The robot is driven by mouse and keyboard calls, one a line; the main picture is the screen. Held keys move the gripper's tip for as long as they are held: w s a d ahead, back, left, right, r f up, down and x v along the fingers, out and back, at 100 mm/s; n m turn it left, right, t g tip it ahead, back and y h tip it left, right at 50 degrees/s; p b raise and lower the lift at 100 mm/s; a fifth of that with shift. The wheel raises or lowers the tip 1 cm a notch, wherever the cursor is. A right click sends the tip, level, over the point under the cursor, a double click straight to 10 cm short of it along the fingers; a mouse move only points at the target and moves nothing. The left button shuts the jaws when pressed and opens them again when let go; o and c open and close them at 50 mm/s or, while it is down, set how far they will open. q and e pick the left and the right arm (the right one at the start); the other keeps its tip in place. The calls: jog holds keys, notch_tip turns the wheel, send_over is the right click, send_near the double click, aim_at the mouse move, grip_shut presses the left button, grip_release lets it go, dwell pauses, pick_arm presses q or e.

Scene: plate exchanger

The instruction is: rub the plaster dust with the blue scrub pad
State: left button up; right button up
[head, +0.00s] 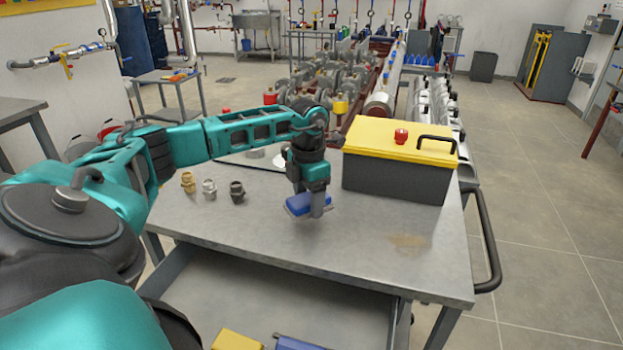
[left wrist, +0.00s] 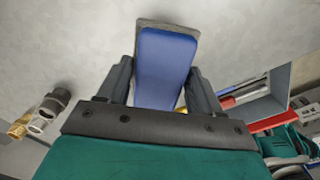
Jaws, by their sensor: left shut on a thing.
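My left gripper (head: 309,207) is shut on the blue scrub pad (head: 310,202), low over the middle of the grey table (head: 300,243). The pad also shows in the left wrist view (left wrist: 165,62), between the two fingers, with a grey layer at its far edge. I cannot tell whether the pad touches the tabletop. The plaster dust seems to be the faint tan smear (head: 408,241) on the table, to the right of the pad and apart from it, near the front right. My right gripper is not in view.
A black toolbox with a yellow lid (head: 400,165) stands at the table's back right. Several fittings (head: 210,188) stand at the left. An open drawer (head: 270,300) juts out below the front edge. A dark handle (head: 490,240) runs along the right edge.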

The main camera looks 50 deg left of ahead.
pick_arm(q)
jog(key=shift+r+p, duration=1.3)
jog(key=shift+r, duration=0.65)
